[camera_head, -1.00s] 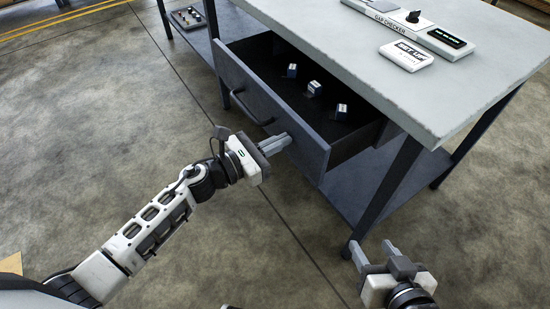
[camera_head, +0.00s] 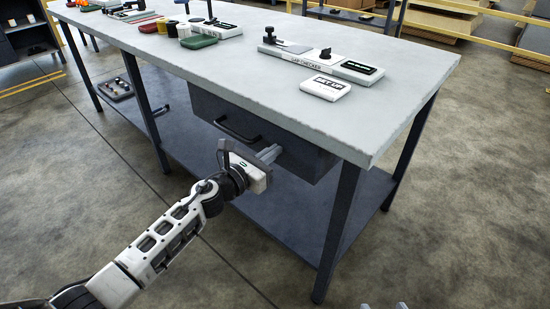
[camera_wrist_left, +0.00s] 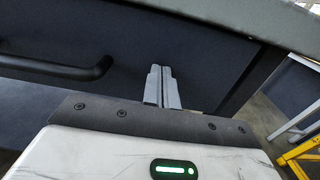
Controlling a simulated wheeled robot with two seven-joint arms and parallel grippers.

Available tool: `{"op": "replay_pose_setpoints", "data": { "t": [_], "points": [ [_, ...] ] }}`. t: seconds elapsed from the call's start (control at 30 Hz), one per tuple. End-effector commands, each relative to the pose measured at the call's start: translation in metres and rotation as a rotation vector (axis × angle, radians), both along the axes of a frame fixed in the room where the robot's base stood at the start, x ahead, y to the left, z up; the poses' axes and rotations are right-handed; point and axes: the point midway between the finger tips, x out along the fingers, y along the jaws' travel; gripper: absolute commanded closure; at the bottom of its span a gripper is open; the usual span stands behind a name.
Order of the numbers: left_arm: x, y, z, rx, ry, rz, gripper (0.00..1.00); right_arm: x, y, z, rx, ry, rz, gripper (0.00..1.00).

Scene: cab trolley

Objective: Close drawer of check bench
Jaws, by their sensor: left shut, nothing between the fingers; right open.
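The check bench (camera_head: 240,60) has a pale grey top and dark legs. Its dark drawer (camera_head: 205,105) sits under the front edge of the top, and none of its inside shows. The drawer's black bar handle (camera_head: 237,130) also shows at left in the left wrist view (camera_wrist_left: 60,68). My left gripper (camera_head: 270,153) is shut and empty, its fingertips at the drawer front to the right of the handle. In the left wrist view the two fingers (camera_wrist_left: 161,82) lie together against or very near the dark panel. My right gripper (camera_head: 384,306) shows only its open fingertips at the bottom edge.
A gap checker (camera_head: 320,60) and a white label block (camera_head: 325,88) stand on the bench top. Coloured items stand further left. A lower shelf (camera_head: 290,225) runs between the legs. The floor in front is clear.

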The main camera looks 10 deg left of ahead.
Motion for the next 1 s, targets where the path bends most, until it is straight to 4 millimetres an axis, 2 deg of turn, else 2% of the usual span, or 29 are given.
{"op": "replay_pose_setpoints", "data": {
  "t": [0.37,0.57,0.77,1.0],
  "points": [
    [0.005,-0.004,0.005,-0.002,-0.009,0.003,1.00,-0.001,0.000,0.000,0.000,0.001,0.001,0.48],
    [-0.002,-0.001,0.005,-0.002,-0.010,-0.002,1.00,0.000,0.001,0.001,0.001,-0.001,0.001,0.48],
    [-0.026,0.011,0.003,0.000,-0.006,-0.018,1.00,0.005,0.000,0.005,0.001,-0.014,0.000,0.48],
    [-0.076,0.038,0.000,0.001,-0.003,-0.019,1.00,0.005,0.001,0.002,0.008,-0.013,-0.005,0.48]
  ]
}}
